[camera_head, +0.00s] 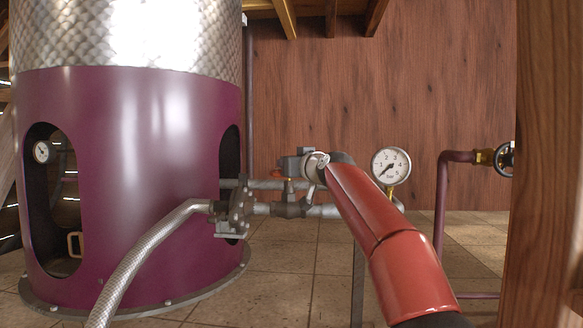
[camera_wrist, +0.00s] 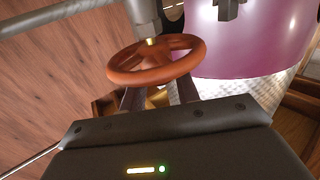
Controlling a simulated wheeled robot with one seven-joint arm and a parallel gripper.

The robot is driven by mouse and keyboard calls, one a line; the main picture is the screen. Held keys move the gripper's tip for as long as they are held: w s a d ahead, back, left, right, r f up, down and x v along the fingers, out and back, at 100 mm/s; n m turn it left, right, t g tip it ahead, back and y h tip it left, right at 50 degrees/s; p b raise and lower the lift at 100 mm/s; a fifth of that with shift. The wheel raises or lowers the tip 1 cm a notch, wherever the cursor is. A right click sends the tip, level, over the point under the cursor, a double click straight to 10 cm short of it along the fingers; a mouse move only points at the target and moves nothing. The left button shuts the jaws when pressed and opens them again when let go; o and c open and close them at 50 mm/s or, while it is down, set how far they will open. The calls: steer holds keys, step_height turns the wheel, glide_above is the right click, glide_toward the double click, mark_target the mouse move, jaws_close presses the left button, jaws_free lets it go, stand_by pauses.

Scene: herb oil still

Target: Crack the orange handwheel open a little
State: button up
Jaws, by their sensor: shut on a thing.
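The orange handwheel (camera_wrist: 155,77) fills the upper middle of the wrist view, with a brass-coloured hub on a grey pipe behind it. My gripper (camera_wrist: 159,87) reaches up to it, with its two dark fingers at the near side of the rim. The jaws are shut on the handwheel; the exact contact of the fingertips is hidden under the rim.
A purple still (camera_head: 150,190) with a metal upper part stands on the left. A braided hose (camera_head: 145,255) runs to a flange (camera_head: 240,208). A pressure gauge (camera_head: 390,166) sits right of my arm. A dark handwheel (camera_head: 506,159) and a wooden post (camera_head: 545,180) are at the right.

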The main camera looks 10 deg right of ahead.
steer(key=shift+n+y, duration=0.3)
steer(key=shift+y, duration=0.2)
steer(key=o, duration=1)
steer(key=shift+c, duration=0.2)
steer(key=shift+s+d, duration=0.1)
steer(key=b+v, duration=0.5)
steer(key=v, duration=0.2)
steer(key=shift+s, duration=0.3)
steer(key=shift+d+r, duration=0.1)
